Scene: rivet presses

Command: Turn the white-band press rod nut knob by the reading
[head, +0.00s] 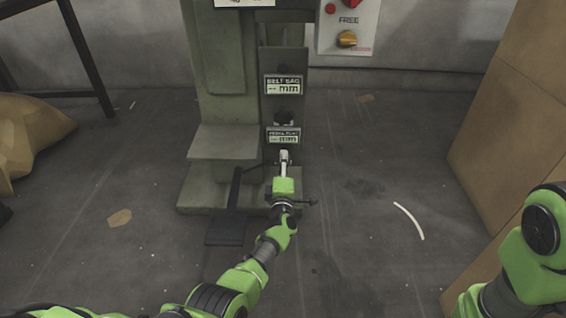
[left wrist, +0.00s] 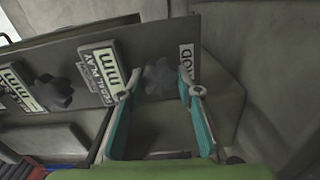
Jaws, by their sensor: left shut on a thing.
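The press (head: 225,90) is a grey-green machine with a dark panel on its right side. My left gripper (head: 284,160) reaches the low end of this panel, below the "PEDAL PLAY" plate (head: 283,136). In the left wrist view a dark lobed knob (left wrist: 158,78) sits between the two teal fingers, beside a plate reading "ROD" (left wrist: 187,62). The gripper is shut on this knob. The head view hides the knob behind the gripper. No white band is clear in either view. My right gripper is out of view; only part of its arm shows.
Above the plate are another dark knob (head: 288,117) and a belt plate (head: 284,84). A control box (head: 345,22) has an orange selector marked "FREE". A foot pedal (head: 226,230) lies in front. Cardboard boxes (head: 515,110) stand right, a tan sack (head: 30,135) left.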

